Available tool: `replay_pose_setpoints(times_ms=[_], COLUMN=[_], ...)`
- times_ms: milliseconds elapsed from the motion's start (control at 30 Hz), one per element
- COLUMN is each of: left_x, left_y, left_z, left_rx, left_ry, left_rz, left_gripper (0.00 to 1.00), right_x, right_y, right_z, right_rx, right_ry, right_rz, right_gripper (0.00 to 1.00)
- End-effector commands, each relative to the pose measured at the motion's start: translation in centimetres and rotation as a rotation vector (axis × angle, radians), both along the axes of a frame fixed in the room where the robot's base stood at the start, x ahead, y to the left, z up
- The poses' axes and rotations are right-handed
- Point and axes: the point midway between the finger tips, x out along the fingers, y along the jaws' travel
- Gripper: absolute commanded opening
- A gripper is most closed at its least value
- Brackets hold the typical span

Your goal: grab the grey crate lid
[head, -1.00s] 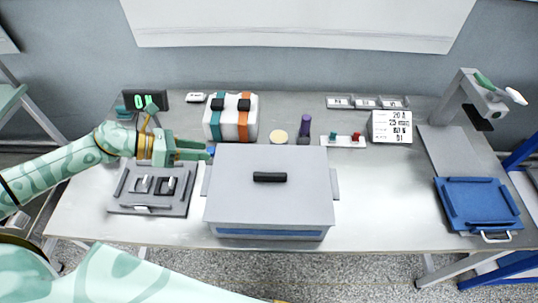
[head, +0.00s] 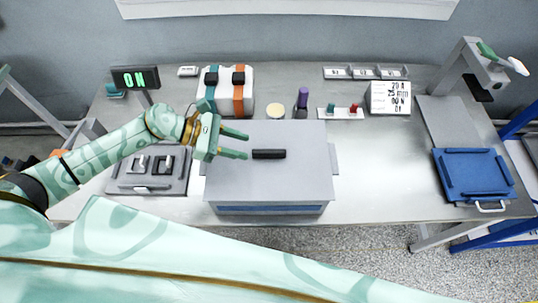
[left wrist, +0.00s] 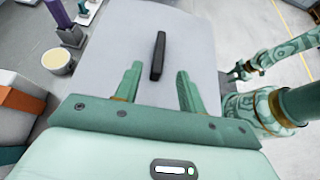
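The grey crate lid (head: 290,185) lies flat on the crate (head: 270,209) at the middle of the table. Its black bar handle (head: 269,154) stands at the lid's centre. My left gripper (head: 247,145) is over the lid's left part, open and empty, its fingers pointing right toward the handle. In the left wrist view the handle (left wrist: 158,55) lies just beyond and between the two open fingertips (left wrist: 160,70), with no visible contact. My right gripper (left wrist: 238,72) shows small in the left wrist view, beside the lid, seemingly open and empty; the head view does not show it clearly.
A white case with teal and orange straps (head: 224,98), a cream round pot (head: 275,111) and a purple-topped tool (head: 302,101) stand behind the crate. A grey breaker panel (head: 120,186) lies left. A blue tray (head: 478,176) lies far right; the table between is clear.

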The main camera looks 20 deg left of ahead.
Motion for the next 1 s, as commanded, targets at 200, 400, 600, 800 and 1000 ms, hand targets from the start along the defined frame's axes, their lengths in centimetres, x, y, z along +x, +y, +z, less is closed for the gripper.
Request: replay_pose_setpoints(times_ms=[200,400,600,800,1000], left_x=[0.5,1.5,1.7,1.7,1.7], left_y=[-1.7,-4.6,-5.6,-5.5,-5.5], left_z=[-0.7,-1.9,-2.8,-2.8,-2.7], left_rx=[-0.001,-0.002,0.002,0.002,0.001], left_ry=[-0.001,0.0,0.001,0.001,0.0], left_rz=[0.001,0.001,0.001,0.001,0.001], left_gripper=[0.4,0.4,0.4,0.26,0.0], right_x=[0.1,0.1,0.1,0.1,0.1], right_y=[0.6,0.9,0.6,0.4,0.3], right_z=[0.4,1.1,1.2,1.1,1.1], right_rx=[0.008,0.011,0.008,0.006,0.005], right_ry=[-0.002,-0.004,-0.004,-0.003,-0.004], right_rz=[-0.002,-0.004,-0.002,-0.001,-0.001], right_gripper=[0.36,0.36,0.36,0.36,0.36])
